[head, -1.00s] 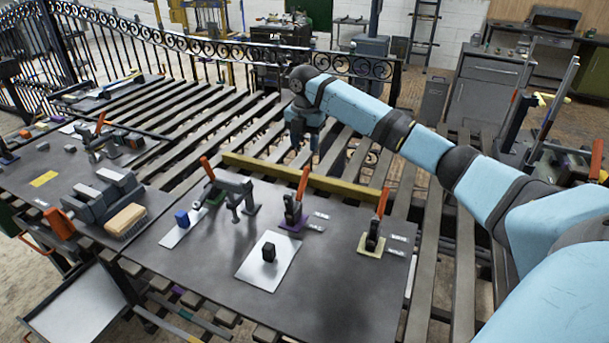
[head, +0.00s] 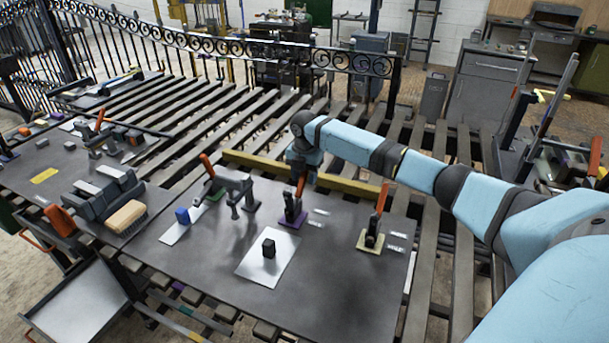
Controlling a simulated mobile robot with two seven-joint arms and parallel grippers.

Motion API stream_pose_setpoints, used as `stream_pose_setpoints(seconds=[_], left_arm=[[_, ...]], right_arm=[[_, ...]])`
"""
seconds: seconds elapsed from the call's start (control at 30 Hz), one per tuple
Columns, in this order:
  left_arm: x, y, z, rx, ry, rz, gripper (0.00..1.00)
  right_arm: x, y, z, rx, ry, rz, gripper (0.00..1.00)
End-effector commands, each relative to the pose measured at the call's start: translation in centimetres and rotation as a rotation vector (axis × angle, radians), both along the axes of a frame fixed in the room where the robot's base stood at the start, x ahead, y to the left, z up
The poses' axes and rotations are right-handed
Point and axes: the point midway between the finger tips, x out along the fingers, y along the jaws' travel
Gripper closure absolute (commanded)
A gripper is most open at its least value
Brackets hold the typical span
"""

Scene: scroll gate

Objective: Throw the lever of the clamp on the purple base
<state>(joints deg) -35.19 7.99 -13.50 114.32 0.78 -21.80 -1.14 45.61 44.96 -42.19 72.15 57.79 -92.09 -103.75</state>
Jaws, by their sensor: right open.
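The clamp (head: 292,207) on the purple base (head: 290,223) stands at the back middle of the dark tabletop. Its orange lever (head: 300,188) points up, leaning slightly right. My right gripper (head: 303,172) is open and points down at the top of this lever. The fingers overlap the lever's upper end in the picture; I cannot tell whether they touch it. My left gripper is not in view.
A clamp with an orange lever stands on a yellowish base (head: 369,247) to the right. A larger grey clamp (head: 236,186) with an orange lever stands to the left. The front right tabletop is clear.

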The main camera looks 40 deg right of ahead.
Motion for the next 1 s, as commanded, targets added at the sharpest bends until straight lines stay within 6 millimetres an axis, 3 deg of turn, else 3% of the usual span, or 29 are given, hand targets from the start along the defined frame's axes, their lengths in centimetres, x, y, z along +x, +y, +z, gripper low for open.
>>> stream_pose_setpoints(seconds=[0.07,0.23,0.63,1.0], left_arm=[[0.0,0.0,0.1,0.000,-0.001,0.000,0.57],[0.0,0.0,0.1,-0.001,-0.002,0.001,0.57],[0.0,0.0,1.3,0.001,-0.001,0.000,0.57],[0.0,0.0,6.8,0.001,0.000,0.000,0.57]], right_arm=[[0.0,0.0,0.0,0.000,0.000,0.000,0.60],[0.0,0.0,0.0,0.000,0.000,0.000,0.99],[-0.2,0.3,0.7,-0.038,-0.020,0.003,1.00],[-1.0,2.0,2.4,-0.251,-0.129,0.005,1.00]])
